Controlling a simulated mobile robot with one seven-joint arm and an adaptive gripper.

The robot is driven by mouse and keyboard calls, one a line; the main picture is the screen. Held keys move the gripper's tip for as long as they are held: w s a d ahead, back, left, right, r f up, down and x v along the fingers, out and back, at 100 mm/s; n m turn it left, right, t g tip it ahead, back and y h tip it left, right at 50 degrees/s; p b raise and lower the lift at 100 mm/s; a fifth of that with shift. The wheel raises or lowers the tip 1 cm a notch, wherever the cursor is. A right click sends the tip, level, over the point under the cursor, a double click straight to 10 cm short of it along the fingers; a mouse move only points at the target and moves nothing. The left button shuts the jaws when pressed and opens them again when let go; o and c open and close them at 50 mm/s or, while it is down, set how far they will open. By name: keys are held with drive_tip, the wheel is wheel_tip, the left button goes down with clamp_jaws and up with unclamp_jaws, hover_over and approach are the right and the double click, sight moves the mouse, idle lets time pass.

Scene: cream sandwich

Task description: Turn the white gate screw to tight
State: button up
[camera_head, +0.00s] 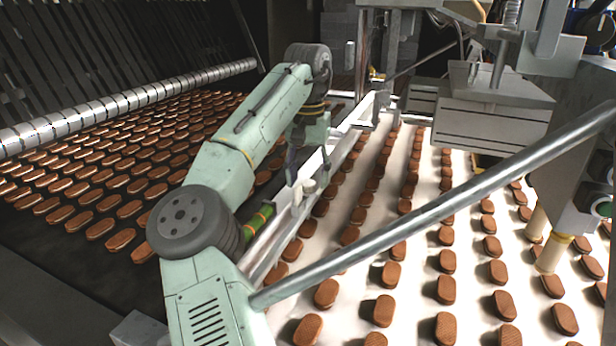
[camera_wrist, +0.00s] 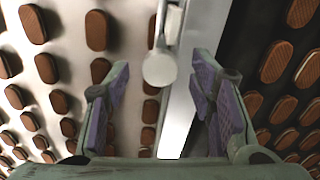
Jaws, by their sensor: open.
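The white gate screw (camera_wrist: 160,68) shows in the wrist view as a pale round knob with a stem above it, beside a long white rail (camera_wrist: 182,115). In the head view the screw (camera_head: 309,186) is a small pale knob on the rail, below my gripper. My gripper (camera_head: 307,174) points down over the rail. In the wrist view my gripper (camera_wrist: 162,80) has its purple-padded fingers wide apart, with the screw in the gap ahead of them. No contact with the screw is visible. The screw's turn position cannot be read.
Brown biscuits lie in rows on the white belt (camera_head: 345,285) and the dark belt (camera_head: 75,270). A grey diagonal bar (camera_head: 440,208) crosses the foreground. A metal roller (camera_head: 120,103) spans the left, and a machine housing (camera_head: 490,110) overhangs the right. A green cylinder (camera_head: 258,217) lies beside the rail.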

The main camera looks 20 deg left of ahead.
drive_tip(key=shift+f, duration=0.35)
drive_tip(key=shift+c, duration=0.4)
drive_tip(key=c, duration=1.1)
